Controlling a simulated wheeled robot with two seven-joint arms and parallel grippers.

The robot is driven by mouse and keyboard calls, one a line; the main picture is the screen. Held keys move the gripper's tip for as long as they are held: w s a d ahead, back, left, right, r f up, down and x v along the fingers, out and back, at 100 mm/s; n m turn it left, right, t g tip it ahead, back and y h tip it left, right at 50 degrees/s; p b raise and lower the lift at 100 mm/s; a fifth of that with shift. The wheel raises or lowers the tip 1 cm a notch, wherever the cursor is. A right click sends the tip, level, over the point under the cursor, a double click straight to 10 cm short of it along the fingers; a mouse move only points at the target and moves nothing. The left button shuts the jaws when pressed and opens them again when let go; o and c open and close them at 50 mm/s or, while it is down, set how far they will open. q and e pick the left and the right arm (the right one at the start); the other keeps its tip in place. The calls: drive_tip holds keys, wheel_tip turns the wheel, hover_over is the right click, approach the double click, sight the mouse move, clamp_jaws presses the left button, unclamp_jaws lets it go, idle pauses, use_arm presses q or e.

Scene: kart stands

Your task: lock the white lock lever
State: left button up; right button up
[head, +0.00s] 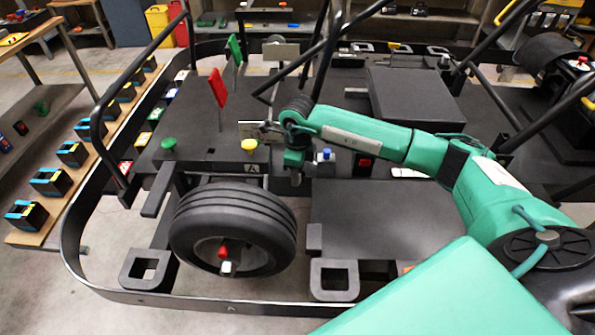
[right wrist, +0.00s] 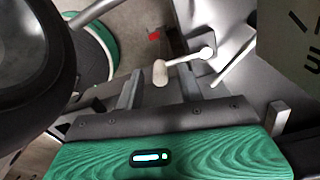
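The white lock lever (right wrist: 180,62) shows in the right wrist view, with a pale rounded knob at its left end and a round pivot at its right end. My right gripper (right wrist: 157,84) is open. Its two grey fingers are apart, and the knob appears in line with the gap near the fingertips; I cannot tell how deep it lies between them. In the head view my right gripper (head: 295,176) points down over the kart stand behind the wheel, and I cannot make out the lever there. My left gripper is not in view.
A black wheel (head: 232,228) with red and white knobs stands in front. Green (head: 168,144) and yellow (head: 249,145) knobs sit on the stand. Red (head: 218,88) and green (head: 234,49) flag-like levers stand upright. Black tubes cross above the stand.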

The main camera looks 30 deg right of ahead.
wheel_tip(320, 180, up, 14)
drive_tip(key=b, duration=0.3)
drive_tip(key=shift+f, duration=0.15)
